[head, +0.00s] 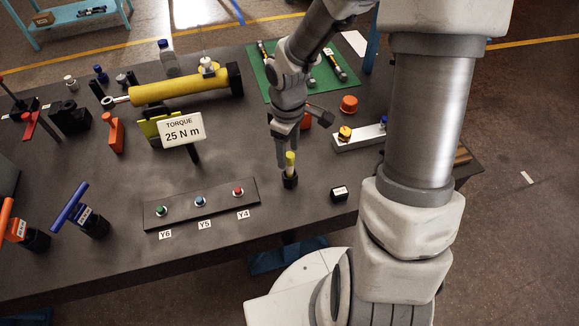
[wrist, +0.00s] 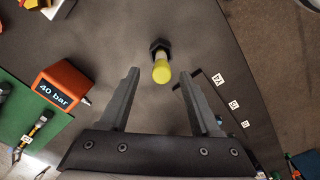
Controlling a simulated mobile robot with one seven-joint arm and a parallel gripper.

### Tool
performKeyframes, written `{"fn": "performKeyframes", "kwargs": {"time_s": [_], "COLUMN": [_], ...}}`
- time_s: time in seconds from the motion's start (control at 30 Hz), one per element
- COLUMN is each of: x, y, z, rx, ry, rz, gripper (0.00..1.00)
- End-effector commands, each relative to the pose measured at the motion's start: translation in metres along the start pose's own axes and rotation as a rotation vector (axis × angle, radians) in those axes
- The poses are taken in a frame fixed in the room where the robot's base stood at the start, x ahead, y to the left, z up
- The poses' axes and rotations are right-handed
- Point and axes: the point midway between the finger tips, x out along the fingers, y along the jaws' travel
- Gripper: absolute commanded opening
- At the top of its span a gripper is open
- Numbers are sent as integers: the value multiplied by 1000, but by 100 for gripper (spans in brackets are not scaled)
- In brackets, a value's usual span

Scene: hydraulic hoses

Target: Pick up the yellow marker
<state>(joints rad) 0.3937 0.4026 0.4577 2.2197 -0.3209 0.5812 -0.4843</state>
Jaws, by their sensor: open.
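The yellow marker (head: 290,160) stands upright in a small black holder (head: 290,181) on the dark table. In the wrist view the marker (wrist: 161,72) shows its yellow end towards the camera, with a pale part below it and the black holder (wrist: 158,47) at its base. My gripper (head: 287,157) is open and points down at the marker. In the wrist view the fingers of my gripper (wrist: 159,76) lie on either side of the marker, with gaps on both sides and nothing held. The head view does not clearly show how deep the marker sits between them.
A button panel (head: 158,222) lies front left of the marker, a small black labelled block (head: 339,193) to its right. An orange 40 bar box (wrist: 62,86) stands near my gripper. A torque sign (head: 182,131), yellow cylinder (head: 175,90) and green mat (head: 269,78) are further back.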

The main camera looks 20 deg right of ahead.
Motion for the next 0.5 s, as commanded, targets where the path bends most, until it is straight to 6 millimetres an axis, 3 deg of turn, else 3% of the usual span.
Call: {"fn": "performKeyframes", "kwargs": {"time_s": [0.17,0.5], "x": [12,55], "y": [0,-2], "z": [2,6], "rx": [2,0], "ry": [-1,-1], "rz": [-1,-1], "gripper": [64,64]}}
